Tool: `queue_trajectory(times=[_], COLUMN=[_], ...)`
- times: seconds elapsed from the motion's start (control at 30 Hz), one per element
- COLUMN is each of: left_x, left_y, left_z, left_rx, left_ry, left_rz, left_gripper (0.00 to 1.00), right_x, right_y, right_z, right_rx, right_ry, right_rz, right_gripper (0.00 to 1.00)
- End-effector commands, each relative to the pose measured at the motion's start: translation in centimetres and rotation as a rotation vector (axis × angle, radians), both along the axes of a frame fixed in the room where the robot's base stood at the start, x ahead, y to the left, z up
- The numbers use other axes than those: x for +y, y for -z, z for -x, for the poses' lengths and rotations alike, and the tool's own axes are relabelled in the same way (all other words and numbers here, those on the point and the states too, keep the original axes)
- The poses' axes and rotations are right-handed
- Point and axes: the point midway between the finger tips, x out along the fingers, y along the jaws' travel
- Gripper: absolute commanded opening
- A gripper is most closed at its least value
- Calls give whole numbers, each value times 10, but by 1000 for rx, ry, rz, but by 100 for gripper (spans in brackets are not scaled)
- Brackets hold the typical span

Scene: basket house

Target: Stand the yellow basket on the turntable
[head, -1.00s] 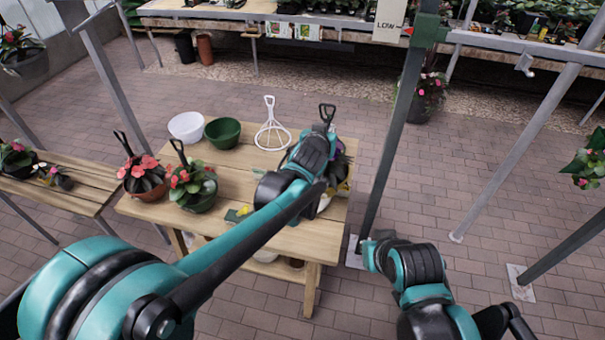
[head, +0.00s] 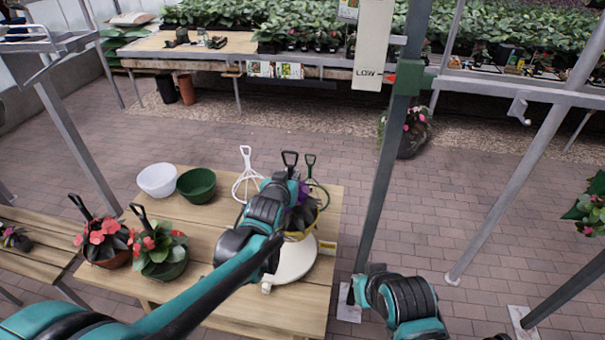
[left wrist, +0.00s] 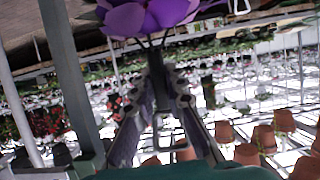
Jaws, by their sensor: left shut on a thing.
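The yellow basket (head: 301,233), with a dark plant and a purple flower, shows partly behind my left gripper (head: 291,192) in the head view. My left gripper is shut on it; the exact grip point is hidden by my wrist. A black hanger handle (head: 290,158) rises above. The turntable (head: 293,262) is a pale round disc near the table's right edge, partly covered by my arm. The basket looks over its back part; I cannot tell whether they touch. The left wrist view shows the purple flower (left wrist: 150,14) above the fingers (left wrist: 165,105). My right gripper's fingers are not clear.
On the wooden table (head: 215,290) are a white bowl (head: 157,180), a green bowl (head: 196,185), a white hanger (head: 246,180), a green hanger (head: 312,172) and two flower baskets at left. A green post (head: 385,170) stands right of the table.

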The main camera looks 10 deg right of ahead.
Motion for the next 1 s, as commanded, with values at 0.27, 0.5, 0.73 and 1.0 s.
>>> queue_trajectory(times=[0.27, 0.5, 0.73, 1.0], left_x=[45, 54, 53, 53], left_y=[27, 35, 64, 72], left_z=[8, 11, 10, 11], left_rx=[-3, -4, -4, -4], left_ry=[-3, 0, 0, 0], left_rz=[2, 1, 1, 1], left_gripper=[0, 0, 0, 0], right_x=[0, 0, 0, 0], right_y=[12, 14, 27, 28], right_z=[0, 0, 0, 0], right_rx=[0, 0, 0, 0], right_ry=[0, 0, 0, 0], right_rz=[0, 0, 0, 0], right_gripper=[0, 0, 0, 0])
